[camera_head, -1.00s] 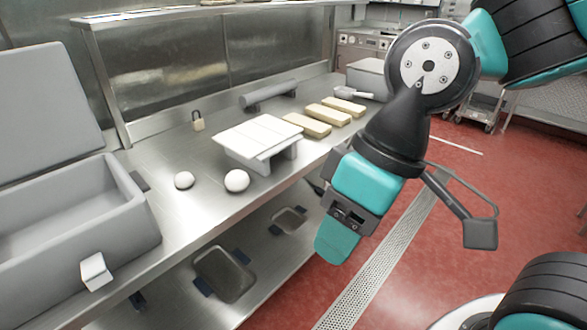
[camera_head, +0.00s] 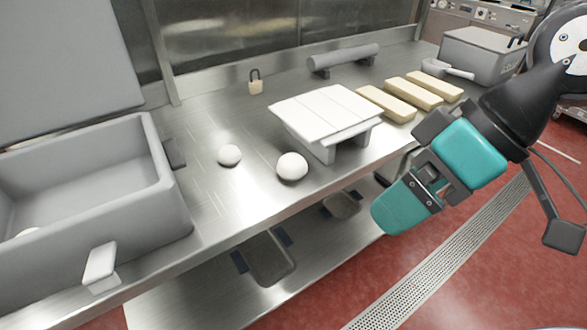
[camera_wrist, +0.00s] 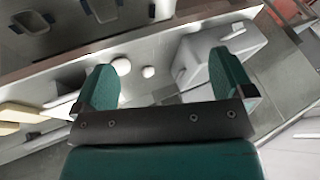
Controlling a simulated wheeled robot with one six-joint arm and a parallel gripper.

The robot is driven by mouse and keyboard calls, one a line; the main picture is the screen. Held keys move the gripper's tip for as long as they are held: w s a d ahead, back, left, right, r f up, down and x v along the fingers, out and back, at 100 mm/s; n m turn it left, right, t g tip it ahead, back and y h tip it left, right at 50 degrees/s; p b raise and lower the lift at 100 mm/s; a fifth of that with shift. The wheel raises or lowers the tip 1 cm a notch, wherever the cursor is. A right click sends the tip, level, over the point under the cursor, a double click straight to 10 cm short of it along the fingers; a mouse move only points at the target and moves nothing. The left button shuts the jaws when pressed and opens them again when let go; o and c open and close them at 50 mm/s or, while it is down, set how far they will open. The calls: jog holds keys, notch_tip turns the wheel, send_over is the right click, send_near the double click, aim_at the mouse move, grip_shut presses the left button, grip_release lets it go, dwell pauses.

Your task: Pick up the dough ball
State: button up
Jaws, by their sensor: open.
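Two white dough balls rest on the steel counter. The larger dough ball (camera_head: 292,167) is nearer the front edge, just left of the white slatted stand. The smaller dough ball (camera_head: 229,155) lies to its left. In the wrist view the two balls (camera_wrist: 148,72) (camera_wrist: 121,66) show small, beyond the jaws and between them. My gripper (camera_wrist: 165,82) is open and empty, with its teal fingers apart. In the head view my gripper (camera_head: 392,212) hangs right of the balls, off the counter's front edge, touching neither ball.
A grey open bin (camera_head: 75,200) with a raised lid stands on the left. A white slatted stand (camera_head: 325,112) is right of the balls, with tan blocks (camera_head: 412,93) beyond it. A small padlock (camera_head: 255,84) and a grey roller (camera_head: 343,58) sit behind. A lower shelf holds trays (camera_head: 268,258).

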jog(key=w+a+f+n+t+y+b, duration=0.2)
jog(key=w+f+y+b, duration=0.4)
jog(key=f+b, duration=0.55)
jog(key=t+y+b, duration=0.2)
jog(key=t+b, duration=0.4)
jog(key=b, duration=0.3)
send_near(303, 167)
jog(key=p+x, duration=0.2)
jog(key=x, duration=0.3)
jog(key=shift+a+p, duration=0.25)
jog(key=shift+p, duration=0.1)
jog(key=p+x, duration=0.1)
jog(key=x, duration=0.5)
jog(key=shift+w+a+f, duration=0.2)
jog(key=shift+w, duration=0.1)
jog(key=shift+c, duration=0.4)
jog(key=shift+t, duration=0.3)
jog(key=c, duration=0.9)
jog(key=shift+r, duration=0.1)
